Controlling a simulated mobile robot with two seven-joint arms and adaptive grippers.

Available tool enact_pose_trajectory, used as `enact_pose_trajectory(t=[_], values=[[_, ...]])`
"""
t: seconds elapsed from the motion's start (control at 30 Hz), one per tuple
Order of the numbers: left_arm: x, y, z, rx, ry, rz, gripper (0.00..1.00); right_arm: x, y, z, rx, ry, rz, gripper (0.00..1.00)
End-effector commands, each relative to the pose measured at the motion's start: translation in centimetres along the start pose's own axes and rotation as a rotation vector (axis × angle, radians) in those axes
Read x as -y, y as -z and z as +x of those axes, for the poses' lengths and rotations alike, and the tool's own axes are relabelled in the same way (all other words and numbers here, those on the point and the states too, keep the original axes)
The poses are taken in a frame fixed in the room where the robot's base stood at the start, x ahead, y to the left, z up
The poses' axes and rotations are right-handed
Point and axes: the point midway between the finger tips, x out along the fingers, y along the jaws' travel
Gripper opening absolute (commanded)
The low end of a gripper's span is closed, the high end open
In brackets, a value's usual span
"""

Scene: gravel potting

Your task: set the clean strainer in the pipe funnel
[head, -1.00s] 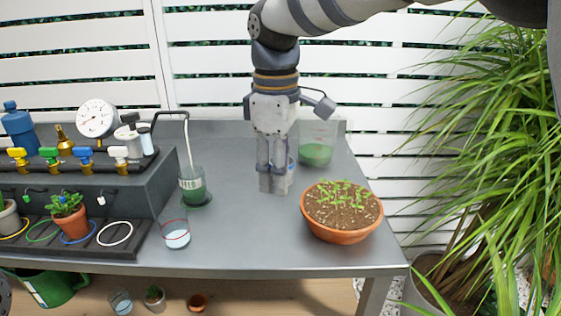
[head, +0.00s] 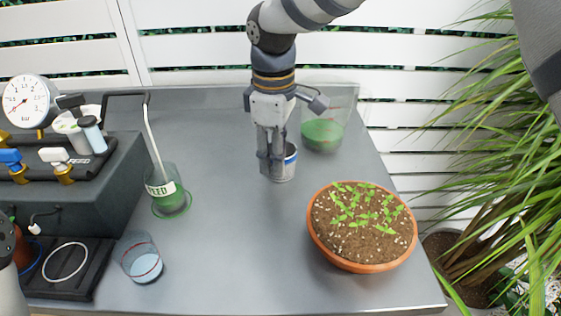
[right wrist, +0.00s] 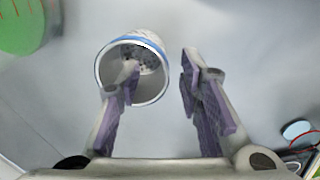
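A small metal cup with a blue band (head: 287,165) stands on the table in the head view, partly hidden behind my right gripper (head: 271,170). In the right wrist view the cup (right wrist: 104,75) shows its round mouth and a dark-speckled inside; it may be the strainer, but I cannot tell for sure. My right gripper (right wrist: 160,72) has its two fingers apart. The left finger overlaps the cup's mouth and the right finger is beyond its right rim. I cannot make out contact. I cannot identify a pipe funnel. My left gripper is not in view.
A pot of seedlings (head: 362,262) stands right of the cup. A beaker with green contents (head: 323,132) is behind it. A green feed cup with a tube (head: 168,195) and a red-ringed glass (head: 142,262) stand left, beside a rack with a gauge (head: 28,103). The table's middle (head: 230,240) is clear.

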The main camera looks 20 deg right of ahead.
Motion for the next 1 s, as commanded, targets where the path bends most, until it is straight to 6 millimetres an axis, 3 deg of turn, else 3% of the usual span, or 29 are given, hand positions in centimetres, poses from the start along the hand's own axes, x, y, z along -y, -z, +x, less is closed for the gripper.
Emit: enact_pose_trajectory(t=[0.2,0.4,0.57,1.0], values=[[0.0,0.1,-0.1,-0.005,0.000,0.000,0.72,0.2,-0.2,3.0,-0.001,-0.001,0.000,0.33],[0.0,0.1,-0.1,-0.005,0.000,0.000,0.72,0.1,-0.2,3.1,-0.002,-0.003,0.000,0.33],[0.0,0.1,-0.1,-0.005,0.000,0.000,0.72,0.1,-0.2,3.1,-0.002,-0.002,0.000,0.00],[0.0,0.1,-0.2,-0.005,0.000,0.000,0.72,0.1,-0.2,2.8,-0.003,-0.003,0.001,0.00]])
